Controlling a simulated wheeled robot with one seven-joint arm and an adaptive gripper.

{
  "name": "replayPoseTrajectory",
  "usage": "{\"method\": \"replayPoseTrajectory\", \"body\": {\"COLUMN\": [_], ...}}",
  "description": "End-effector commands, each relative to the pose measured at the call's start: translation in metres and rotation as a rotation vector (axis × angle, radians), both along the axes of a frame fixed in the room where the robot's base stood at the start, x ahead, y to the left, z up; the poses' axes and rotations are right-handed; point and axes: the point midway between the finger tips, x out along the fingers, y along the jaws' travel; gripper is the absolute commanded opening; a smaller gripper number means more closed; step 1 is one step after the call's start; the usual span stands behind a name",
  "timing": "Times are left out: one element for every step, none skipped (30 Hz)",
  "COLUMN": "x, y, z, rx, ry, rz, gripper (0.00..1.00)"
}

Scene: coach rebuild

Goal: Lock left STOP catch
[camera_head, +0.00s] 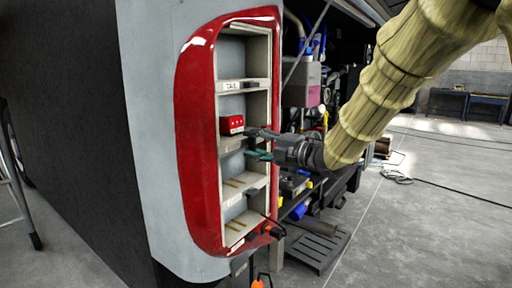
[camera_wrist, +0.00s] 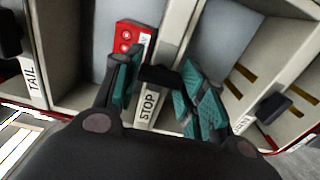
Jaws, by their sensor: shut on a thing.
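A red lamp housing (camera_head: 187,128) with open compartments is set in the grey coach body. Its STOP divider carries a white STOP label (camera_wrist: 148,106) and a black catch (camera_wrist: 160,77). In the wrist view my gripper (camera_wrist: 160,84) has a teal-padded finger on each side of this catch and is shut on it. In the head view my gripper (camera_head: 257,144) reaches in from the right at the STOP divider, and the fingers largely hide the catch. A small red block (camera_head: 231,125) sits just above the divider; it also shows in the wrist view (camera_wrist: 126,39).
Above is the TAIL divider (camera_head: 231,86) with its own dark catch (camera_head: 249,85). Lower dividers carry labels, and another dark catch (camera_wrist: 273,107) shows at right in the wrist view. Open equipment bays lie right of the housing. The floor (camera_head: 430,215) at right is mostly clear.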

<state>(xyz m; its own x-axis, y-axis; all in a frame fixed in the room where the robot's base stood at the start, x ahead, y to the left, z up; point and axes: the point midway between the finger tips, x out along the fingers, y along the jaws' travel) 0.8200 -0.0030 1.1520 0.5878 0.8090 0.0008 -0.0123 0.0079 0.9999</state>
Motion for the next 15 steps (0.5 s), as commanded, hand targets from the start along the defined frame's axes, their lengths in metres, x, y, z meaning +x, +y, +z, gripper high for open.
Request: {"method": "replayPoseTrajectory", "body": {"x": [-0.0004, -0.0004, -0.0004, -0.0003, -0.0003, -0.0003, -0.0003, -0.0003, -0.0003, -0.0002, -0.0002, -0.0002, -0.0002, -0.0002, -0.0002], "y": [0.0001, 0.0001, 0.0001, 0.0002, 0.0002, 0.0002, 0.0002, 0.0002, 0.0002, 0.0002, 0.0002, 0.0002, 0.0002, 0.0001, 0.0001], "z": [-0.0009, -0.0009, -0.0009, -0.001, -0.001, -0.001, -0.001, -0.0011, -0.0011, -0.0011, -0.0011, -0.001, -0.0009, -0.0009, -0.0008], "rx": [-0.002, -0.002, -0.002, -0.002, -0.002, -0.002, -0.002, -0.002, -0.002, -0.002, -0.002, -0.002, -0.002, -0.002, -0.002], "ry": [0.0, 0.0, 0.0, 0.0, 0.0, 0.0, 0.0, 0.0, 0.0, 0.0, 0.0, 0.001, 0.001, 0.001, 0.001], "rz": [0.001, 0.001, 0.001, 0.001, 0.001, 0.001, 0.001, 0.001, 0.001, 0.001, 0.001, 0.0, 0.0, 0.0, 0.0], "gripper": [0.17, 0.17, 0.17, 0.17, 0.17, 0.17, 0.17, 0.17, 0.46, 0.52, 0.57, 0.62, 0.62, 0.62, 0.62]}}
